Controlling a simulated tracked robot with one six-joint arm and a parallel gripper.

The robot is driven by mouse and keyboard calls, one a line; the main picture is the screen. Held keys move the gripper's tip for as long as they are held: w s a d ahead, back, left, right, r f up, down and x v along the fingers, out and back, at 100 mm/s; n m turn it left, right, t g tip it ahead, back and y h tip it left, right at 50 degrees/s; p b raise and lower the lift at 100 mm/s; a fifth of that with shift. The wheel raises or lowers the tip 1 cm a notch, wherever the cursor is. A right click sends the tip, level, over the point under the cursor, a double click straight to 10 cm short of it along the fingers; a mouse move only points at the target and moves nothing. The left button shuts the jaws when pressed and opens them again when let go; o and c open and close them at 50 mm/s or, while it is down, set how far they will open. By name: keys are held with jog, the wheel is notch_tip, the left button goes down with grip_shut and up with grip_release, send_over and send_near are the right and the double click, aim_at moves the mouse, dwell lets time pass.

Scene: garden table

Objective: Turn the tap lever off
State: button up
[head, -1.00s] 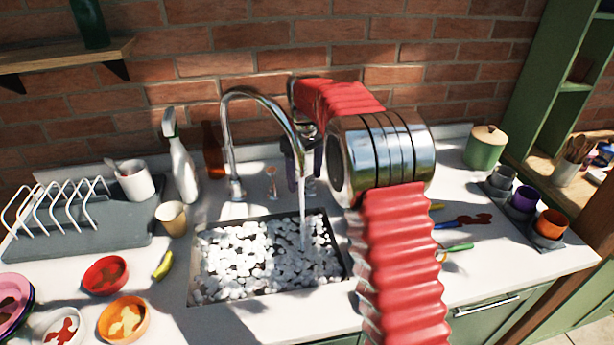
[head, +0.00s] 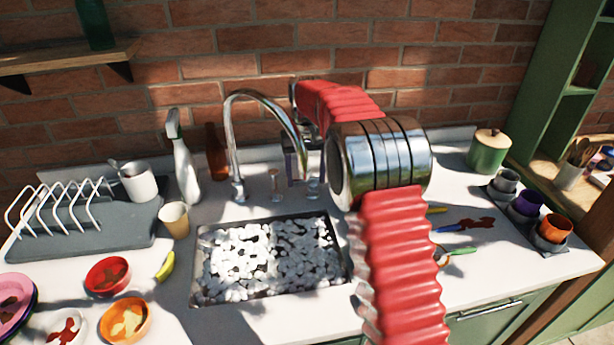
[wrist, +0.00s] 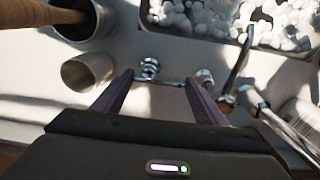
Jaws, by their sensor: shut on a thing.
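The chrome tap (head: 232,140) arches over the sink, and no water stream shows below its spout. My gripper (wrist: 159,80) is low behind the spout, mostly hidden by my arm in the head view. In the wrist view its two purple fingers stand on either side of a thin lever bar (wrist: 170,83) and are shut on it. Small chrome fittings (wrist: 149,67) stand beside the fingertips. In the head view, one small post (head: 275,184) shows right of the tap base. The lever's exact angle is hard to tell.
The sink (head: 192,290) holds many white rounded lumps. A spray bottle (head: 185,170) and brown bottle (head: 216,152) stand left of the tap. A metal cup (wrist: 86,72) is close to my left finger in the wrist view. The brick wall (head: 200,68) rises behind.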

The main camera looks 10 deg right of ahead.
jog(key=shift+w+r, duration=0.1)
jog(key=shift+r, duration=0.05)
jog(key=o, duration=1.1)
jog(key=shift+c, duration=0.2)
notch_tip(320, 180, up, 14)
jog(key=shift+f, duration=0.25)
jog(key=shift+r, duration=0.1)
